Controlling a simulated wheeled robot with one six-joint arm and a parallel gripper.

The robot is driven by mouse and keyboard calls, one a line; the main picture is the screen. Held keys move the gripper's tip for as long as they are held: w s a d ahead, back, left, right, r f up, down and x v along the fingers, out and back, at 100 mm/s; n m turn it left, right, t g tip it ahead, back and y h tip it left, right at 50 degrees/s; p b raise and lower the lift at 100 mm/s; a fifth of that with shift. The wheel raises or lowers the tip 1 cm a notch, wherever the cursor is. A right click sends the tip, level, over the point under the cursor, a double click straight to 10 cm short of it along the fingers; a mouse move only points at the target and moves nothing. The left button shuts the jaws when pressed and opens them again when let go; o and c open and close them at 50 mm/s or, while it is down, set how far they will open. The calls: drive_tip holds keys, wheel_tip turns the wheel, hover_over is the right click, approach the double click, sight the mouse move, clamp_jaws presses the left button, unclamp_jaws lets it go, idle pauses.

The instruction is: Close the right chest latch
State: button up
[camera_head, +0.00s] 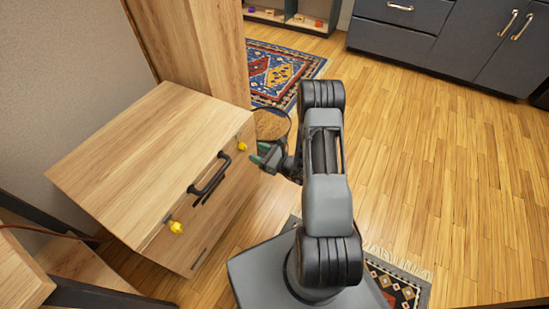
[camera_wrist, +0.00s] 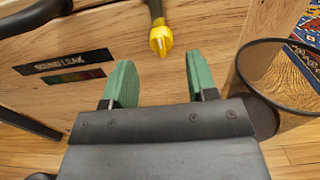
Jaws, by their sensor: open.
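A light wood chest (camera_head: 135,160) stands left of my arm, with a black handle (camera_head: 208,178) on its front. The right latch (camera_head: 241,146) is a yellow knob near the front's right top edge. In the wrist view its knob (camera_wrist: 161,42) sits at the end of a dark yellow stem; I cannot tell whether it is fastened. The left latch (camera_head: 175,227) is a similar yellow knob. My gripper (camera_head: 263,155) is beside the right latch, close to the chest front. In the wrist view my green fingertips (camera_wrist: 160,80) are apart and empty, with the knob just beyond the gap between them.
A round, dark-rimmed bin (camera_wrist: 275,80) stands close to the right of my gripper. A tall wood cabinet (camera_head: 195,50) is behind the chest. A patterned rug (camera_head: 280,72) lies beyond. The wood floor (camera_head: 430,180) on the right is clear.

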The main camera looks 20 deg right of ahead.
drive_tip(key=p+v, duration=0.1)
drive_tip(key=v, duration=0.7)
idle(0.4)
drive_tip(key=s+a+r+n+g+y+p, duration=0.15)
drive_tip(key=a+r+n+g+p, duration=0.3)
drive_tip(key=r, duration=0.55)
drive_tip(key=s+a+r+n+g+p, duration=0.3)
drive_tip(key=r+n+g+p, duration=0.25)
drive_tip(key=r, duration=0.35)
drive_tip(key=s+a+r+n+g+y+p, duration=0.15)
drive_tip(key=a+r+n+g+p, duration=0.35)
drive_tip(key=r, duration=0.5)
drive_tip(key=s+d+r+n+t+h+p, duration=0.1)
drive_tip(key=r+n+h+p, duration=0.3)
drive_tip(key=r, duration=0.5)
drive_tip(key=s+d+r+n+t+h+p, duration=0.1)
drive_tip(key=s+d+r+n+h+p, duration=0.1)
drive_tip(key=r+n+h+p, duration=0.3)
drive_tip(key=s+d+r+n+t+h+p, duration=0.1)
drive_tip(key=s+r+n+h+p, duration=0.2)
drive_tip(key=r+p, duration=0.5)
wheel_tip(320, 180, up, 6)
drive_tip(key=shift+s+f+n+t+h, duration=0.25)
drive_tip(key=shift+n+t+h, duration=0.15)
drive_tip(key=shift+n+h, duration=0.35)
drive_tip(key=shift+d, duration=0.15)
